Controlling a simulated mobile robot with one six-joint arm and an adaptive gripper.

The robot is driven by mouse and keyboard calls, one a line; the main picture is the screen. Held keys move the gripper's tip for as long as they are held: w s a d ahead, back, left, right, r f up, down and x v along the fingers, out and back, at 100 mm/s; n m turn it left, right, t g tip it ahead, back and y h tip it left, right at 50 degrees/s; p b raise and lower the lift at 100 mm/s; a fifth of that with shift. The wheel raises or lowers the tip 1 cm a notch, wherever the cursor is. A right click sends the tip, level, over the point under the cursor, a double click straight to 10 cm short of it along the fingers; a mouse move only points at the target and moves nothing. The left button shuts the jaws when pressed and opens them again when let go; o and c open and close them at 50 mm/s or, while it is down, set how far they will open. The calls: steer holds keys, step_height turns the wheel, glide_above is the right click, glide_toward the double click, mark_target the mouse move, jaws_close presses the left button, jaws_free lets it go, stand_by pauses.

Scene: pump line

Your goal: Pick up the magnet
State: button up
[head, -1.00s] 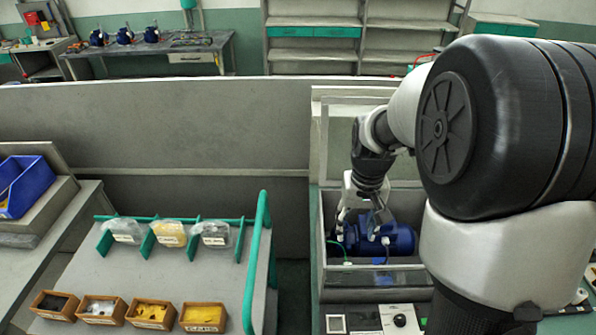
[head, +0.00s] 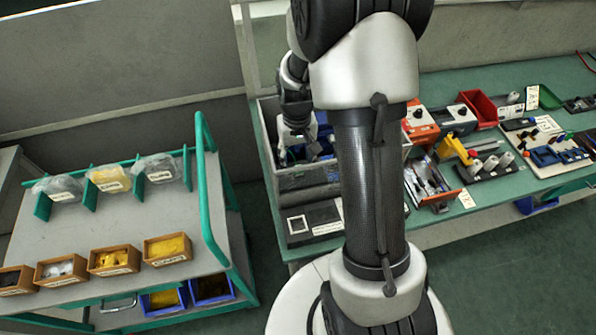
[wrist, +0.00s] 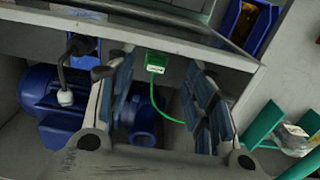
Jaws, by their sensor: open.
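A small green block (wrist: 155,62) with a white label and a green wire is at the inner wall of the grey open box (head: 290,178); it may be the magnet, but I cannot tell for sure. My gripper (wrist: 160,75) is open, and the green block shows between its fingertips in the wrist view. I cannot tell how far apart in depth they are. A blue motor (wrist: 45,95) lies in the box, beside and beyond the fingers. In the head view my gripper (head: 300,150) is down in the box, and my arm hides much of it.
A green-railed trolley (head: 105,225) with bags and small bins stands left. The green bench (head: 450,85) on the right holds a red bin (head: 479,108), a tool tray (head: 430,185) and several tools. The box walls stand close around my gripper.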

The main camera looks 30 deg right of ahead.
steer(key=f+b, duration=0.1)
steer(key=f, duration=0.4)
steer(key=shift+d+b, duration=0.2)
steer(key=shift+b, duration=0.15)
steer(key=shift+s, duration=0.1)
steer(key=shift+c, duration=0.5)
steer(key=c, duration=1)
steer(key=shift+r, duration=0.1)
steer(key=shift+c, duration=0.2)
